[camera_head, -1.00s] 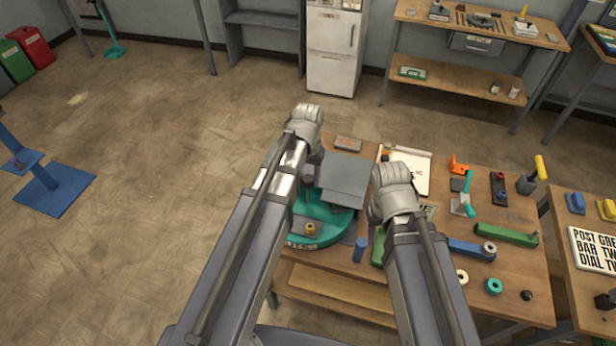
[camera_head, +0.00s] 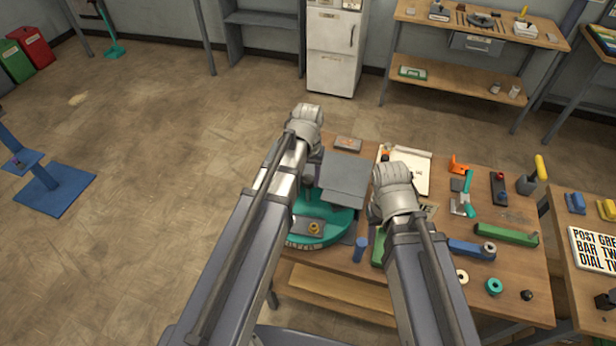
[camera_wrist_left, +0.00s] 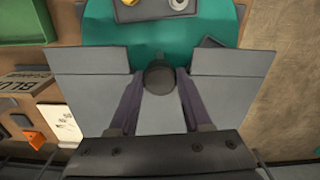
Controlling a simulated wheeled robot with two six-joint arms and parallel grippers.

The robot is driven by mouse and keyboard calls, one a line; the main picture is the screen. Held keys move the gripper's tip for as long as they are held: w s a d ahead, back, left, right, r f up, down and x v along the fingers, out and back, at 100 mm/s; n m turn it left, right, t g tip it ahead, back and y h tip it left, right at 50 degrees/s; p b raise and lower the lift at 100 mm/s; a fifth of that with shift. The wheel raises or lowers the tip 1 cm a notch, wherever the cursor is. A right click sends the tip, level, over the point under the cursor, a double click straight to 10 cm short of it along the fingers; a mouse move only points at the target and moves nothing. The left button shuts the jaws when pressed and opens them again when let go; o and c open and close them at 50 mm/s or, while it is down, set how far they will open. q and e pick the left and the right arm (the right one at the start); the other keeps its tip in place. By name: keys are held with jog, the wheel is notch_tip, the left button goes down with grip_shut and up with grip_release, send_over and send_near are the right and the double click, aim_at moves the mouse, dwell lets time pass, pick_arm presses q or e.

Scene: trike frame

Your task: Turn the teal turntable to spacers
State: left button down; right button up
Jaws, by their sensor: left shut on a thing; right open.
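The teal turntable (camera_head: 335,228) sits at the left end of the wooden bench, partly hidden by my left arm.
A blue cylinder (camera_head: 360,249) stands just right of the turntable. Clamps, a green bar (camera_head: 506,234) and rings (camera_head: 494,286) lie on the bench's right part. A white-paged board (camera_head: 412,168) lies behind my right gripper. Open floor is at left.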

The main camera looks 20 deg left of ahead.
pick_arm(q)
jog(key=shift+n, duration=11.4)
jog(key=shift+c, duration=1.7)
grip_release()
jog(key=shift+r, duration=0.1)
